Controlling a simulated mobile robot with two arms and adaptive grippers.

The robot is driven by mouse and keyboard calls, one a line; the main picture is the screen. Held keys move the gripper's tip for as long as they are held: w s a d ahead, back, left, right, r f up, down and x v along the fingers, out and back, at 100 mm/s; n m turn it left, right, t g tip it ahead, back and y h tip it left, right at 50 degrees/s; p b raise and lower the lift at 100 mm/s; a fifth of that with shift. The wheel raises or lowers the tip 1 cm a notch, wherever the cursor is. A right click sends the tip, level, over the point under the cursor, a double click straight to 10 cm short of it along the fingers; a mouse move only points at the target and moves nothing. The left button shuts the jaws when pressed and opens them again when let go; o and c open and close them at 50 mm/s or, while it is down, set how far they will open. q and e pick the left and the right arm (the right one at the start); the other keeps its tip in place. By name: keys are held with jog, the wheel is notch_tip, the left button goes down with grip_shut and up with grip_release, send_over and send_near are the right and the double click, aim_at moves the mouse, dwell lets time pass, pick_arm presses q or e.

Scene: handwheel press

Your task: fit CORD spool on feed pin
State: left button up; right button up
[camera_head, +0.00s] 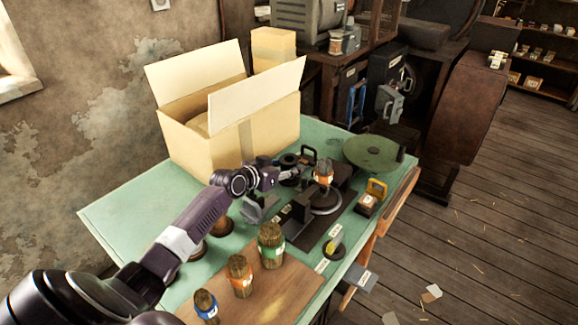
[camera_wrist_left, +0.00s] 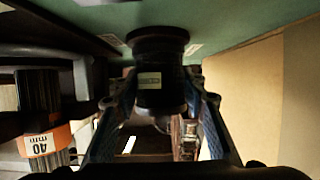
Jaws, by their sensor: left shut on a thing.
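My left gripper (camera_head: 288,177) is at the middle of the green table, beside the dark press. In the left wrist view its two blue-padded fingers (camera_wrist_left: 158,112) are closed on the sides of a dark spool (camera_wrist_left: 160,80) with a small pale label, whose lettering I cannot read. The spool's wide flange is close to the green surface; I cannot tell whether it touches. In the head view a dark round shape that appears to be this spool (camera_head: 289,160) shows at the fingertips. I cannot make out the feed pin; the gripper or spool may hide it. My right gripper is not in view.
A bundle with an orange 40 mm band (camera_head: 324,176) stands at the press, close beside the gripper; it also shows in the wrist view (camera_wrist_left: 42,143). An open cardboard box (camera_head: 215,152) stands behind. Several banded bundles occupy the front board (camera_head: 285,290).

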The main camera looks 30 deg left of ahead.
pick_arm(q)
jog(key=o, duration=1.3)
notch_tip(320, 180, up, 10)
jog(key=shift+r, duration=0.1)
notch_tip(320, 180, up, 8)
jog(key=p, duration=0.7)
